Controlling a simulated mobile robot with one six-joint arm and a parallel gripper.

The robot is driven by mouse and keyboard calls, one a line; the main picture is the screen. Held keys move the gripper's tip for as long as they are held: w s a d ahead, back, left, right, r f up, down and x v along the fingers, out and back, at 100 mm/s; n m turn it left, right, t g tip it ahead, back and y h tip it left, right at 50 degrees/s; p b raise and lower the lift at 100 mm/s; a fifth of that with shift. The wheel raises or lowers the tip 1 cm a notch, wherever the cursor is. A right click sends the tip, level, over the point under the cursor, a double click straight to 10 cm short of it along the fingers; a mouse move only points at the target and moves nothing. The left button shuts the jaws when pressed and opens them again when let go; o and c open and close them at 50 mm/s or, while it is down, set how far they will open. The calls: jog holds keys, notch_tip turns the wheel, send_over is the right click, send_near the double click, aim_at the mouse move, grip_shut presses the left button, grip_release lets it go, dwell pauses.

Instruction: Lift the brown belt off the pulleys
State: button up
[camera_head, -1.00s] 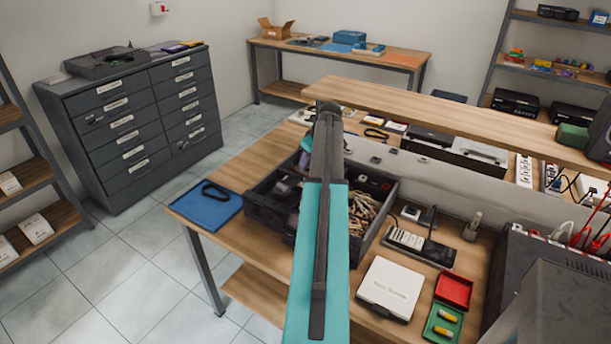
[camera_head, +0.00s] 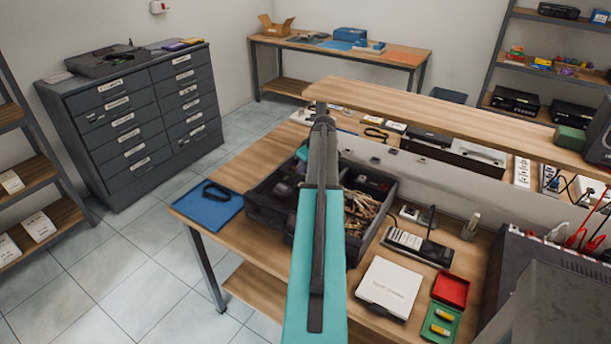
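I cannot make out a brown belt or pulleys in the head view. A black loop lies on a blue mat (camera_head: 232,209) at the left front corner of the workbench, but it is dark, not brown. My teal and dark grey arm reaches from the bottom centre up across the bench and hides part of a black bin. My gripper cannot be made out; the far end of the arm shows only a dark rounded part.
The workbench holds the black bin (camera_head: 262,211) of cables, a white box (camera_head: 389,287), a red tray (camera_head: 450,290) and a green tray (camera_head: 441,322). A raised shelf (camera_head: 440,110) crosses behind. A grey drawer cabinet (camera_head: 135,125) stands left; tiled floor lies between.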

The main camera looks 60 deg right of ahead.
grip_shut()
jog(key=shift+r, duration=0.1)
dwell(0.3)
notch_tip(320, 180, up, 10)
jog(key=b, duration=0.3)
dwell(0.5)
dwell(0.5)
